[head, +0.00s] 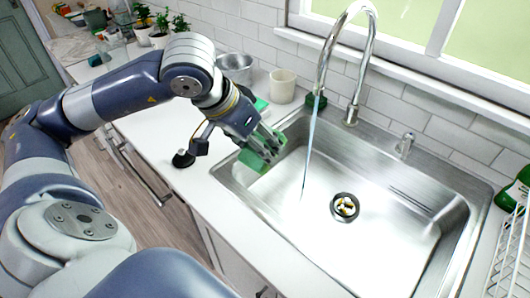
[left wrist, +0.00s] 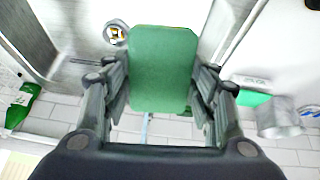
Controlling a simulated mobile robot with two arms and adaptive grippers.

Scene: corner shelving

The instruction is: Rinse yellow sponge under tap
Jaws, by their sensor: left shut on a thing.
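The sponge (head: 251,160) is at the left rim of the steel sink (head: 330,170), low beside the basin's left wall. In the left wrist view the sponge sits between the two fingers of the gripper (left wrist: 160,100). The chrome tap (head: 370,50) is running, and its water stream (head: 308,150) falls into the basin to the right of the sponge, apart from it. My right gripper is not in view.
A drain (head: 344,207) with small bits in it lies in the basin. A cream cup (head: 282,86) and a metal pot (head: 235,66) stand behind the gripper. A green bottle (head: 515,190) and a white rack (head: 510,250) are at the right. The basin's middle is free.

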